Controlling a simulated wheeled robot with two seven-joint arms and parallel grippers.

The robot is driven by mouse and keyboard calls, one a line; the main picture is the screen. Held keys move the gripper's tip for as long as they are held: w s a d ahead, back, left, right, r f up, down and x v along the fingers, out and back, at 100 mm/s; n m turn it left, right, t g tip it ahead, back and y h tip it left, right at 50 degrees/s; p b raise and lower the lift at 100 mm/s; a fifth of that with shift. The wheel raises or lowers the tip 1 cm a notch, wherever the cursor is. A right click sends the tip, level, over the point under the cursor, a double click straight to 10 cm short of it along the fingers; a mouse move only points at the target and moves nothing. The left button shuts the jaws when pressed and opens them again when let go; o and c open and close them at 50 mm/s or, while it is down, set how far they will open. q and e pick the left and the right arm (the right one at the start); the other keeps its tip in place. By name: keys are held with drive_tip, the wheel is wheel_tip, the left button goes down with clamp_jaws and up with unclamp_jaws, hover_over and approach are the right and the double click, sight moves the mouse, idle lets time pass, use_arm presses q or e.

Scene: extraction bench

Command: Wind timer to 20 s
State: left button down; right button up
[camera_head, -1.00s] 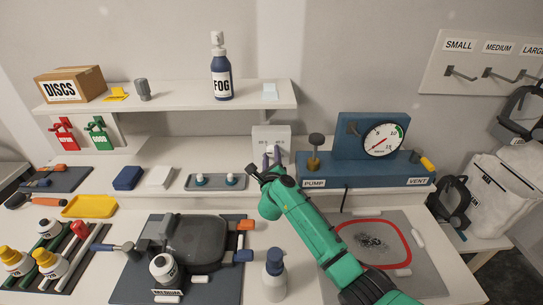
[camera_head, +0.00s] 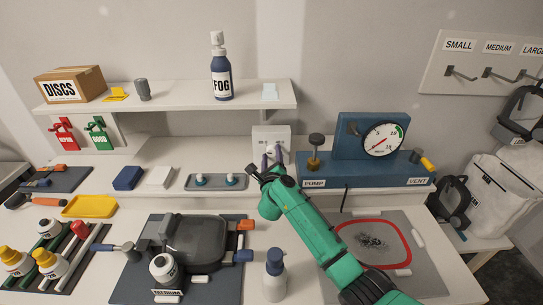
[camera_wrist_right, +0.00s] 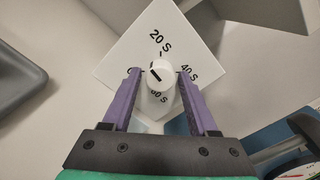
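The timer is a white box (camera_head: 284,132) at the back of the bench, below the shelf. In the right wrist view its white face (camera_wrist_right: 128,62) reads 20 S at the top, 40 S at the right and 60 S at the bottom. Its round white knob (camera_wrist_right: 162,82) has a black mark slanting toward the upper left, left of the 20 S label. My right gripper (camera_head: 271,159) is at the timer's front. In the wrist view its purple fingers (camera_wrist_right: 160,74) stand on either side of the knob, with a visible gap at the left. My left gripper is not in view.
The blue pump and gauge stand (camera_head: 368,174) is just right of my right gripper. A grey tray (camera_head: 215,182) with two small pieces lies to its left. The shelf (camera_head: 180,103) with the fog bottle (camera_head: 221,75) is above and behind.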

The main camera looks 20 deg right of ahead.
drive_tip(key=shift+o, duration=0.2)
drive_tip(key=v, duration=0.7)
drive_tip(key=shift+s, duration=0.25)
